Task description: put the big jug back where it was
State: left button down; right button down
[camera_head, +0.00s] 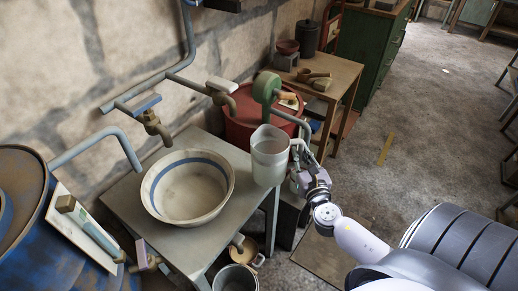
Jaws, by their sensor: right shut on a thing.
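The big jug (270,156) is a tall, pale, upright jug at the right end of the grey bench, beside the basin. My right gripper (298,158) is at the jug's right side, shut on its handle. The gripper hides part of the handle. I cannot tell whether the jug's base touches the bench or hangs just over its edge. My left gripper is not in view.
A wide basin with a blue band (188,187) fills much of the bench (122,203). Taps and pipes (157,127) run along the wall. A red tub (240,128) stands behind the jug, with a green pump head (266,87) above it. Pots (236,278) stand below.

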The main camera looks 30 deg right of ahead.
aim_at(265, 147)
jog(key=w+a, duration=0.1)
jog(key=w, duration=0.2)
jog(key=w+a, duration=0.2)
jog(key=w, duration=0.2)
jog(key=w+a+p, duration=0.1)
jog(key=w, duration=0.3)
jog(key=shift+a, duration=0.3)
jog(key=shift+w+a, duration=0.1)
jog(key=shift+w, duration=0.15)
jog(key=shift+f+b, duration=0.7)
jog(key=shift+f, duration=1.1)
jog(key=shift+f, duration=0.15)
jog(key=c, duration=1.6)
grip_release()
